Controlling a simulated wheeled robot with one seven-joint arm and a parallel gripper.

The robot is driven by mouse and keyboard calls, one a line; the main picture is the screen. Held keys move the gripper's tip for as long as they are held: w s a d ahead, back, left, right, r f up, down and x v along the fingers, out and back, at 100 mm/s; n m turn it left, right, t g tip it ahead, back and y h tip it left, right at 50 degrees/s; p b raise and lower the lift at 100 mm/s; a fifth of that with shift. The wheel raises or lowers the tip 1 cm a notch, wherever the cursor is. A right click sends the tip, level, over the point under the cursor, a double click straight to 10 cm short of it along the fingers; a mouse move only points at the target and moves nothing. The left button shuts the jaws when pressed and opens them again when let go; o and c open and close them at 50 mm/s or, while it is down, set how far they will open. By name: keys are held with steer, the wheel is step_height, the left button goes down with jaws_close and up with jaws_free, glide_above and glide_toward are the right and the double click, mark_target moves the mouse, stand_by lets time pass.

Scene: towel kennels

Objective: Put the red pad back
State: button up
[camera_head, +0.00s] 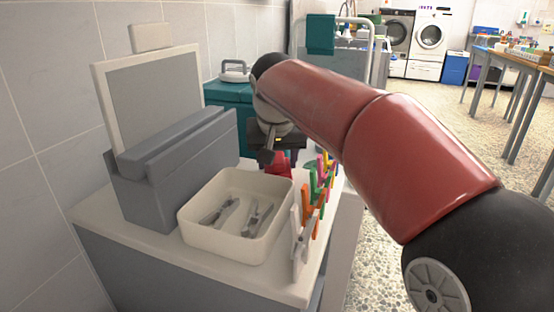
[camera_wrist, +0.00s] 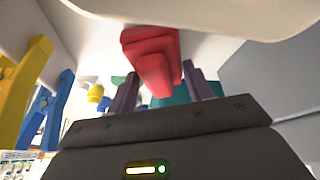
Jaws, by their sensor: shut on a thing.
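The red pad (camera_head: 278,166) is at the back edge of the cream tray in the head view, under my gripper (camera_head: 267,156). In the wrist view the red pad (camera_wrist: 152,58) shows as a stepped red block between the two dark fingers of my gripper (camera_wrist: 163,88). My gripper is shut on it. The head view partly hides the fingers behind the wrist. Whether the pad touches the counter or the tray is hard to tell.
The cream tray (camera_head: 222,241) holds several grey tools. Coloured clips, among them an orange one (camera_head: 307,211), line the counter's right edge. A grey box-like stand (camera_head: 175,172) is left of the tray. A teal container (camera_head: 232,98) stands behind.

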steer(key=shift+f, duration=0.1)
steer(key=o, duration=1.1)
steer(key=p+v, duration=0.2)
steer(key=v, duration=1)
